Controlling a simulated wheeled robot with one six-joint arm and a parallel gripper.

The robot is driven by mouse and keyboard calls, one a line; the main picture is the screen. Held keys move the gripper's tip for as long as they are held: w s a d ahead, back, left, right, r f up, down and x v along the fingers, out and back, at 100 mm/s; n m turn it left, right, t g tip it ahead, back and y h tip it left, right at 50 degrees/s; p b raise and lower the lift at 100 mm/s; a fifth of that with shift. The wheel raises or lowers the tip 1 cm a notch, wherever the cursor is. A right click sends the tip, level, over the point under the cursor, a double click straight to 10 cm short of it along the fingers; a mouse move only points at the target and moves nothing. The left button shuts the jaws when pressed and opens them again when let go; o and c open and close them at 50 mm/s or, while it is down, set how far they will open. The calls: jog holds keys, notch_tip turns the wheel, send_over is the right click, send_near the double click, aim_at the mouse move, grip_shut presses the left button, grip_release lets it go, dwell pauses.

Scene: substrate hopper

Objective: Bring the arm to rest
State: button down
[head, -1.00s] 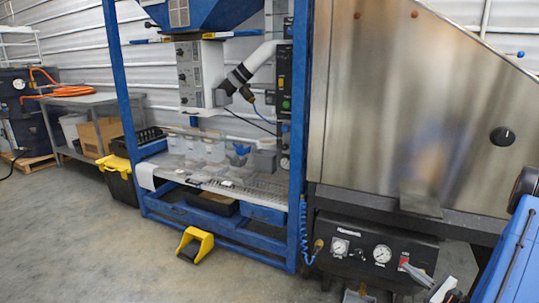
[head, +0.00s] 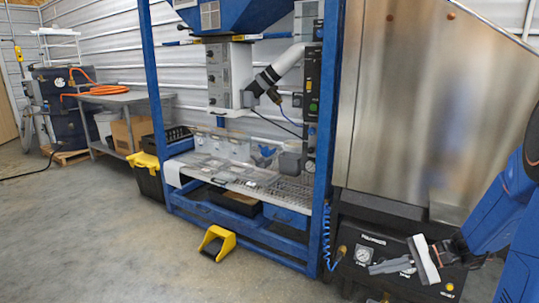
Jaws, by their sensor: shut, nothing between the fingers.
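My gripper (head: 386,267) is at the lower right of the head view, at the end of my blue arm (head: 495,215). It is shut and holds nothing. Its grey fingers point left, in front of the black control panel (head: 350,238) under the steel cabinet. The gripper covers part of the panel and its gauges. I cannot tell how far it is from the panel.
The steel cabinet (head: 425,110) stands close on the right. A blue-framed hopper station (head: 332,120) with a mesh shelf is left of it. A yellow foot pedal (head: 217,243) sits on the floor before it. Open concrete floor (head: 90,230) lies to the left.

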jog(key=s+a+r+n+h, duration=0.1)
jog(key=s+r+n+h, duration=0.2)
jog(key=s, duration=0.4)
jog(key=s+a+r+n+t+h, duration=0.1)
jog(key=s+r+n+h, duration=0.3)
jog(key=s, duration=0.3)
jog(key=s+a+r+n+h, duration=0.1)
jog(key=s+r+n+h, duration=0.2)
jog(key=s+n+h, duration=0.2)
jog(key=s, duration=0.3)
jog(key=shift+a+r+t, duration=0.25)
jog(key=shift+a+t, duration=0.05)
jog(key=shift+a, duration=0.1)
dwell(0.9)
